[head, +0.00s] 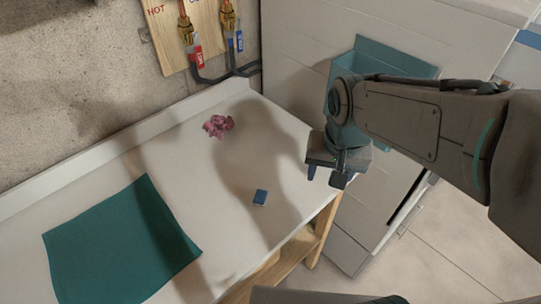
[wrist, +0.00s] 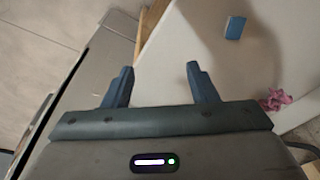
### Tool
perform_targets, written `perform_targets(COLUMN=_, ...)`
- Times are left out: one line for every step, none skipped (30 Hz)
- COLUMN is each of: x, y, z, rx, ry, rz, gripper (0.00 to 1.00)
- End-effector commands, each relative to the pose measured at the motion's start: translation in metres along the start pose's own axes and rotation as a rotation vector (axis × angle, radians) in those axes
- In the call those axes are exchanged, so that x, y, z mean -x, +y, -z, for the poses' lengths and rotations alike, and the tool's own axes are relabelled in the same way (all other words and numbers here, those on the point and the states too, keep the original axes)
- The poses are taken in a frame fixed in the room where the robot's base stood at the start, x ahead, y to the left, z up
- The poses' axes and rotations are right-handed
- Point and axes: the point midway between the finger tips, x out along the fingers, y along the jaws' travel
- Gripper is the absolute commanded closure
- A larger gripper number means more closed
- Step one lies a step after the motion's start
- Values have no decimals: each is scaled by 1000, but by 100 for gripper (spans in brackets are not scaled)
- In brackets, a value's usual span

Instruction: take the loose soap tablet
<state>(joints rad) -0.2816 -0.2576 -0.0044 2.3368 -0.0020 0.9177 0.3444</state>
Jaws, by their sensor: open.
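The soap tablet is a small blue block (head: 260,197) lying alone on the white worktop, near its front edge, in the head view. It also shows in the wrist view (wrist: 235,27), at the upper right, beyond my fingertips. My gripper (head: 328,177) is open and empty. In the head view it hangs at the right end of the worktop, to the right of the tablet and apart from it. In the wrist view its two fingers point up the picture with nothing between them. The tablet is fully visible in both views.
A crumpled pink cloth (head: 218,126) lies behind the tablet. A teal mat (head: 120,245) covers the worktop's (head: 170,160) left part. Red and blue valves (head: 197,50) are mounted on a wooden board at the back wall. White cabinets (head: 310,50) stand at the right. The worktop around the tablet is clear.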

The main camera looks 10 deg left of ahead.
Motion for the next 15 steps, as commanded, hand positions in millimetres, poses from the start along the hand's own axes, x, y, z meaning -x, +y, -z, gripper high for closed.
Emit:
perform_targets(x=7, y=-23, z=7, rx=2, ry=-29, rz=-2, gripper=47)
perform_targets(x=7, y=-35, z=9, rx=-5, ry=-41, rz=-4, gripper=47)
perform_targets(x=7, y=-50, z=12, rx=-14, ry=-57, rz=-7, gripper=47)
perform_targets(x=7, y=-61, z=13, rx=-21, ry=-68, rz=-11, gripper=47)
perform_targets(x=6, y=-72, z=15, rx=-29, ry=-78, rz=-15, gripper=47)
perform_targets(x=6, y=-85, z=15, rx=-37, ry=-90, rz=-20, gripper=47)
perform_targets(x=5, y=-95, z=15, rx=-43, ry=-98, rz=-25, gripper=47)
perform_targets(x=4, y=-103, z=14, rx=-49, ry=-106, rz=-30, gripper=47)
perform_targets(x=3, y=-114, z=14, rx=-55, ry=-114, rz=-36, gripper=47)
perform_targets(x=2, y=-120, z=13, rx=-60, ry=-119, rz=-39, gripper=47)
perform_targets(x=1, y=-126, z=12, rx=-63, ry=-123, rz=-43, gripper=47)
perform_targets(x=0, y=-133, z=11, rx=-68, ry=-128, rz=-47, gripper=47)
perform_targets(x=-1, y=-136, z=10, rx=-71, ry=-130, rz=-49, gripper=47)
perform_targets(x=-2, y=-139, z=10, rx=-74, ry=-132, rz=-51, gripper=47)
perform_targets(x=-4, y=-142, z=9, rx=-76, ry=-134, rz=-53, gripper=47)
